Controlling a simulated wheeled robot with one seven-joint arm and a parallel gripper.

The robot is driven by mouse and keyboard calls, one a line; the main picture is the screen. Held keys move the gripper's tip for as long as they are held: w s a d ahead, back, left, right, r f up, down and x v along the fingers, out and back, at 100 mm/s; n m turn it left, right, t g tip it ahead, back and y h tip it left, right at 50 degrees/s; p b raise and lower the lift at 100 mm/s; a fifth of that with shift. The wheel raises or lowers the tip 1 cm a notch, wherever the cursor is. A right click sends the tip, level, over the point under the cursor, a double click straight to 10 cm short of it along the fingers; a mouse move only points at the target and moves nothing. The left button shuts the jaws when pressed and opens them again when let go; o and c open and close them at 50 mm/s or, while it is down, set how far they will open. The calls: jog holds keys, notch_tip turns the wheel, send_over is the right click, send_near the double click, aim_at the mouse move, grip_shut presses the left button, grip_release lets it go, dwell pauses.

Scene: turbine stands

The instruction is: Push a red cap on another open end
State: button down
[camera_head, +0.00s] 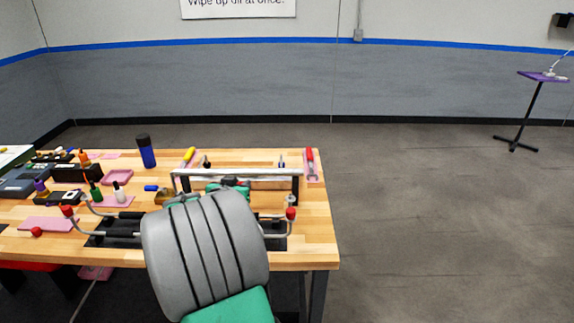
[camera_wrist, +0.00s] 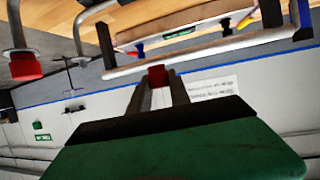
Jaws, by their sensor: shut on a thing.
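My gripper (camera_wrist: 158,88) is shut on a small red cap (camera_wrist: 158,75) held between its fingertips in the wrist view. In the wrist view, a bent metal tube (camera_wrist: 92,12) has a bare end (camera_wrist: 83,59) to the left of the held cap, apart from it. Another tube farther left carries a red cap (camera_wrist: 25,67). In the head view, red caps sit on the stand's left tube (camera_head: 67,211) and right tube (camera_head: 291,214). A loose red cap (camera_head: 36,232) lies on the table at left. My grey arm hides the stand's middle and my fingertips there.
The wooden table (camera_head: 318,235) holds a stand with a silver crossbar (camera_head: 235,174). Bottles, boxes and pink mats crowd its left side, including a dark blue bottle (camera_head: 146,152). A red-handled tool (camera_head: 310,160) lies at the right back.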

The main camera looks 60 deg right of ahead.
jog(key=s+d+m+g, duration=0.1)
jog(key=s+d, duration=0.2)
jog(key=s, duration=0.1)
jog(key=s+d+r+m+g+p, duration=0.1)
jog(key=s+d+m+g, duration=0.1)
jog(key=s+d, duration=0.1)
jog(key=s+d+r+m+g, duration=0.1)
jog(key=s+d+g, duration=0.1)
jog(key=s, duration=0.3)
jog(key=shift+s+d+p, duration=0.1)
jog(key=shift+d+p, duration=0.2)
jog(key=shift+d, duration=0.55)
jog(key=b, duration=0.2)
send_over(290, 199)
jog(key=shift+h, duration=0.3)
jog(key=f, duration=0.4)
jog(key=shift+d+f, duration=0.15)
jog(key=shift+d, duration=0.05)
jog(key=shift+f+b, duration=0.2)
jog(key=shift+b, duration=0.1)
jog(key=shift+a+b, duration=0.15)
jog(key=shift+b, duration=0.35)
jog(key=shift+f+b, duration=0.65)
jog(key=shift+b, duration=1)
jog(key=shift+f, duration=0.1)
jog(key=shift+f+b, duration=0.35)
jog(key=shift+b, duration=0.3)
